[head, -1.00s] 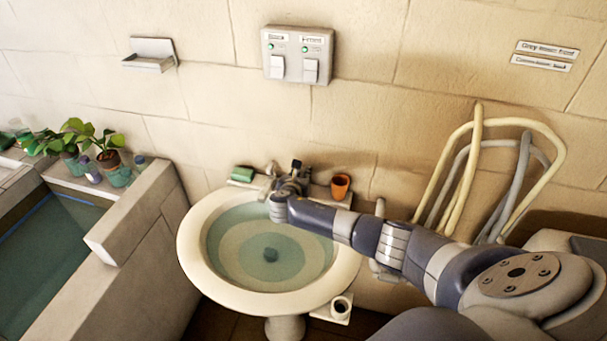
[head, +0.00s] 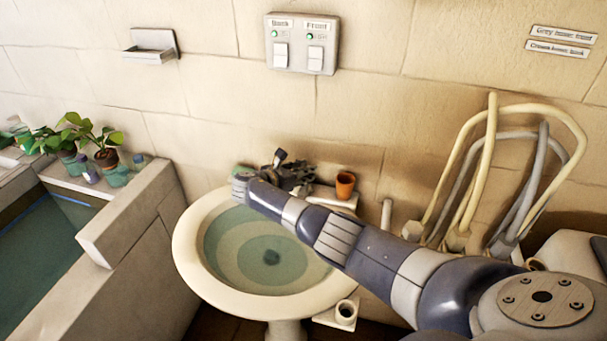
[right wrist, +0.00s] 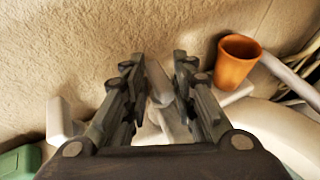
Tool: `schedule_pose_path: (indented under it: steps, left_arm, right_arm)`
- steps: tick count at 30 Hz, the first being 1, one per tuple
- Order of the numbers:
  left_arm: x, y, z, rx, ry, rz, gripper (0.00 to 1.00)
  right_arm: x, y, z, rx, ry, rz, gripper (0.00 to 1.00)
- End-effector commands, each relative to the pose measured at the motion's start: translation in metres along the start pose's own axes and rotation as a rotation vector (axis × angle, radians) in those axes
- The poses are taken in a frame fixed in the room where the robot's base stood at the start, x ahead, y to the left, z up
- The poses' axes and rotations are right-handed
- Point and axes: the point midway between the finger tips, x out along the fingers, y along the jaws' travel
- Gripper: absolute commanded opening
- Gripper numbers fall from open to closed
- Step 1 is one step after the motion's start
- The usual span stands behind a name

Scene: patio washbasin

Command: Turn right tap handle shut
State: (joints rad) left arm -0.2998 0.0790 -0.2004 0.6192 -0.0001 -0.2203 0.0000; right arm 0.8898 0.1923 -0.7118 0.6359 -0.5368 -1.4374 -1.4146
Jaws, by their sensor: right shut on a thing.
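The round cream washbasin (head: 187,250) stands against the wall with water in it. My right gripper (head: 292,172) is at the basin's back edge, over the tap area, and hides most of the taps in the head view. In the right wrist view my right gripper (right wrist: 158,62) has its fingers on both sides of a pale grey tap handle (right wrist: 158,84) and is shut on it. The handle's lower part and its exact angle are hard to make out. A pale block-like piece (right wrist: 62,120), perhaps the other tap handle, stands left of the fingers. My left gripper is not in view.
A terracotta cup (head: 345,186) stands close to the right of the gripper. A green block (right wrist: 18,162) lies at the far left in the wrist view. Hoses (head: 490,175) hang on the wall at right. A switch box (head: 301,43) is above.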

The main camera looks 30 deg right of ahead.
Motion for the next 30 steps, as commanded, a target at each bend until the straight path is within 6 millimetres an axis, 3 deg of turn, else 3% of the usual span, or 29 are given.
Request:
schedule_pose_path:
  steps: [8,9,22,26,30]
  left_arm:
    - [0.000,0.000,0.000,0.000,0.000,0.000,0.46]
    - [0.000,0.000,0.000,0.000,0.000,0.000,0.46]
    - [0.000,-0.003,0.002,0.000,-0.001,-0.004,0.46]
    - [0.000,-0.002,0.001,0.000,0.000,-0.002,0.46]
    - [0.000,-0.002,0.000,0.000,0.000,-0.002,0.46]
  right_arm:
    - [0.001,0.000,0.004,0.006,-0.004,0.000,0.01]
    - [0.001,0.000,0.004,0.006,-0.004,0.000,0.32]
    - [-0.005,0.001,0.002,0.002,-0.002,0.002,0.33]
    - [-0.020,0.001,0.001,0.002,-0.001,0.005,0.33]
    - [-0.049,0.002,0.001,0.003,0.000,0.006,0.33]
